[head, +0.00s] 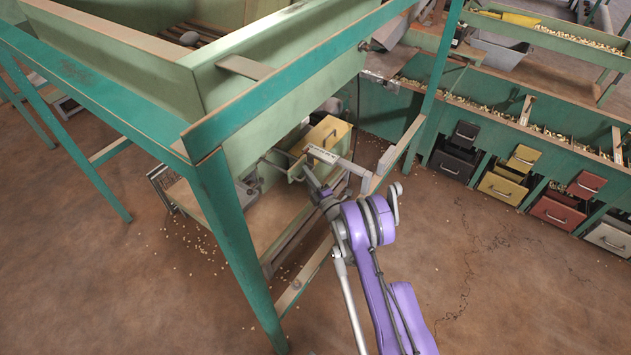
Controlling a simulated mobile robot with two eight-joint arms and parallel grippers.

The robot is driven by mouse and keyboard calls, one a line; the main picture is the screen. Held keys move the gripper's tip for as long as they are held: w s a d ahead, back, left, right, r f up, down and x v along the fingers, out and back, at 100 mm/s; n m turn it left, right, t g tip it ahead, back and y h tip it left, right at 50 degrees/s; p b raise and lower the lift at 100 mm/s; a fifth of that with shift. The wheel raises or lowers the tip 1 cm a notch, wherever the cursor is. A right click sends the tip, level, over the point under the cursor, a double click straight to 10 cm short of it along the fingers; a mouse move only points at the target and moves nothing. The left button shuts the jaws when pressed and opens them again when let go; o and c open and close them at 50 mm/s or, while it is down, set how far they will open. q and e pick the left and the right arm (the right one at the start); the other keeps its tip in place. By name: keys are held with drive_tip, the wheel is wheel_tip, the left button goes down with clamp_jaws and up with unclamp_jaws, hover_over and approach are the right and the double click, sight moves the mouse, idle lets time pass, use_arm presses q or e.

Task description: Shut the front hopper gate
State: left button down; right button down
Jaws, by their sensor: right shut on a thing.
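The front hopper (285,88) is a pale green bin on a teal frame, at the upper middle of the head view. Under it is a small yellow box-like part (327,133), with a pale labelled bar (336,160) across its front. My right gripper (306,172) reaches up from below on its purple arm and is shut at the front of this part, beside a small yellowish handle. The grip is small and partly covered by my wrist, and the gate's exact position is hard to tell. My left gripper is not in view.
Teal legs (236,245) and low rails surround the hopper's underside, close to my right arm. A long teal bench with several coloured drawers (502,187) stands at the right. Nuts lie scattered on the brown floor (480,285), which is mostly open at the lower right.

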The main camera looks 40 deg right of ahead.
drive_tip(key=shift+w, duration=0.35)
drive_tip(key=c, duration=0.9)
unclamp_jaws()
drive_tip(key=shift+w+a, duration=0.1)
drive_tip(key=shift+a, duration=0.05)
drive_tip(key=s, duration=0.3)
drive_tip(key=s+f+b, duration=0.1)
drive_tip(key=s, duration=0.3)
drive_tip(key=s+a+b, duration=0.1)
drive_tip(key=s, duration=0.2)
drive_tip(key=shift+s+a+f, duration=0.1)
drive_tip(key=shift+s+f, duration=0.25)
